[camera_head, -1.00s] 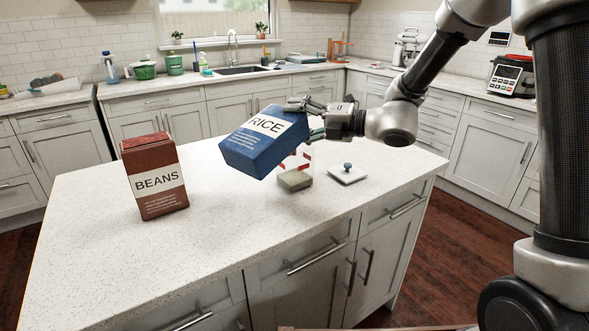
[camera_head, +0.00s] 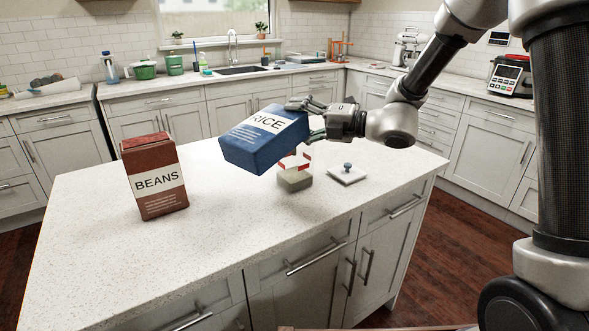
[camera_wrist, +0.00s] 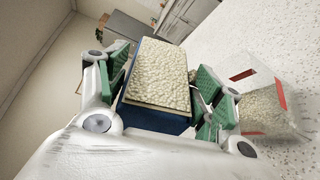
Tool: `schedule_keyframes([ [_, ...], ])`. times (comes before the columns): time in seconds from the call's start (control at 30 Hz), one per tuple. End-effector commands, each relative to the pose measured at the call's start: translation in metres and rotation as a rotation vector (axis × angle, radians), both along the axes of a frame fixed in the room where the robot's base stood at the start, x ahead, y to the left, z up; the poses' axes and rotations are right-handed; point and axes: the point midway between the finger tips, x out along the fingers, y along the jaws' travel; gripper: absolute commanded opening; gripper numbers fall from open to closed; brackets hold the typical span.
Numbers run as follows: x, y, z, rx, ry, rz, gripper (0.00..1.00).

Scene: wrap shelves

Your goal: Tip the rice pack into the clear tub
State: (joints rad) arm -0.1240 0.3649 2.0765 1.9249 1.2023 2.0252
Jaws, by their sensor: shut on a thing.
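The rice pack (camera_head: 264,143) is a blue box with a white RICE label, held tilted in the air above the island. My gripper (camera_head: 309,119) is shut on it from the right. In the wrist view, the green finger pads flank the rice pack (camera_wrist: 158,76), and pale grains fill its open end. The clear tub (camera_head: 295,163) stands on the island below and to the right of the pack, with red marks on its walls and pale contents low inside. In the wrist view, the tub (camera_wrist: 262,98) is at the right, apart from the pack. No falling grains are visible.
A white lid (camera_head: 347,175) with a blue knob lies right of the tub. A brown BEANS box (camera_head: 156,178) stands upright at the left of the island (camera_head: 220,235). The island's front and middle are clear. Back counters hold a sink and small items, away from the arm.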

Motion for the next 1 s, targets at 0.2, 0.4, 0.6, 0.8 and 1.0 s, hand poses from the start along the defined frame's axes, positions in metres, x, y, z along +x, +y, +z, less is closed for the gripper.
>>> schedule_keyframes([
  [0.2, 0.0, 0.0002, 0.0008, 0.0, -0.002, 0.0, 0.0],
  [0.4, 0.0001, 0.0001, 0.0007, 0.001, -0.001, 0.0, 0.0],
  [0.6, 0.0012, -0.0006, 0.0005, 0.022, 0.026, 0.0, 0.0],
  [0.8, 0.0012, -0.0006, 0.0006, 0.021, 0.025, 0.0, 0.0],
  [1.0, 0.0018, -0.0012, 0.0002, 0.031, 0.038, 0.0, 0.0],
])
